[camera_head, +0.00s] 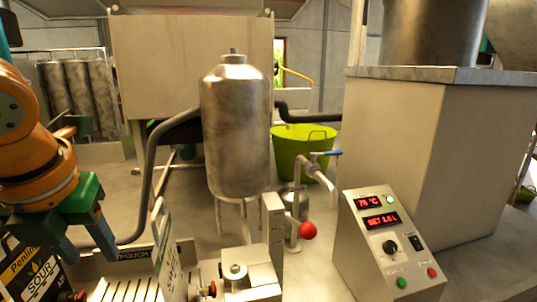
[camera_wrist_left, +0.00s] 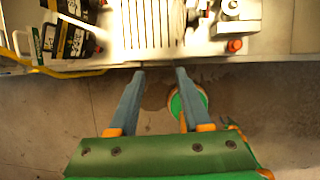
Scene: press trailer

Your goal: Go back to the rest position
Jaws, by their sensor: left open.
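My left gripper (camera_head: 84,246) is at the left of the head view, with an orange wrist, a green body and blue-grey fingers. It is open, with nothing between its fingers. My right gripper is in neither view.
A slotted pouch holder (camera_head: 125,289) is at the worktop's front. A green tub (camera_head: 300,150) is farther back.

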